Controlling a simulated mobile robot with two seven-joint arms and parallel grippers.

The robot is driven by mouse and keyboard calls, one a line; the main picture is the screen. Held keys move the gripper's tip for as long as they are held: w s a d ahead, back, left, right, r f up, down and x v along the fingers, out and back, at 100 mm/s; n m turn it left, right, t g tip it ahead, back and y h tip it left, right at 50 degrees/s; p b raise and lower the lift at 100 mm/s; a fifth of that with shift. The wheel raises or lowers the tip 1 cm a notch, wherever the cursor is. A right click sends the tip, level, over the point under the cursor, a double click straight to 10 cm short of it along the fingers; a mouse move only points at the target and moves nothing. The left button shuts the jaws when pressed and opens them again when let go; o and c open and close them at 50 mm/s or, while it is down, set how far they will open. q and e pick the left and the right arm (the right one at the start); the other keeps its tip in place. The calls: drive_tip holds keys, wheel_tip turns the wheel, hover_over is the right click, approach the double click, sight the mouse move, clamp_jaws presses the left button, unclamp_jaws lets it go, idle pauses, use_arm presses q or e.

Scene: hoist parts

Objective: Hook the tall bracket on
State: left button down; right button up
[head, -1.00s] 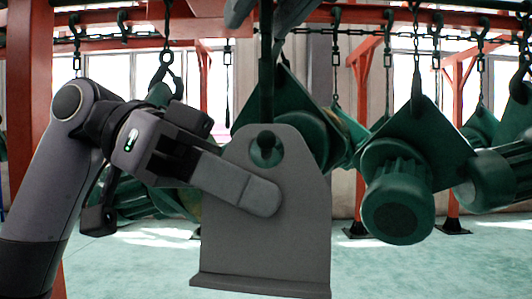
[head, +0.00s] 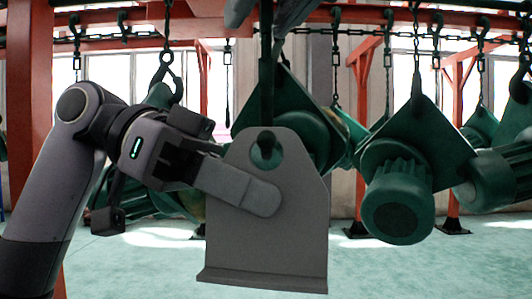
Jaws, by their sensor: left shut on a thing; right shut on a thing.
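The tall bracket (head: 270,235) is a grey upright plate with a rounded top, a round hole near the top and a flanged foot. My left gripper (head: 245,190) is shut on it, with a finger lying across its near face below the hole. A dark hook rod (head: 266,90) hangs down to the bracket's top edge. Its lower end shows dark at the hole; I cannot tell whether it passes through. My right gripper (head: 268,20) is at the top edge, shut on the rod and partly cut off. The bracket's far side is hidden.
Green motor-like parts (head: 398,205) hang on chains behind and to the right. An overhead rail with several empty hooks (head: 76,45) runs across the back. A red post (head: 30,100) stands at the left. The floor (head: 400,275) is clear.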

use_arm(q)
drive_tip(key=shift+w+f, duration=0.15)
drive_tip(key=shift+f, duration=0.2)
idle(0.8)
idle(0.6)
drive_tip(key=c, duration=1.1)
unclamp_jaws()
drive_tip(key=shift+f, duration=0.2)
drive_tip(key=v, duration=0.8)
drive_tip(key=shift+r, duration=0.15)
use_arm(e)
drive_tip(key=o, duration=0.6)
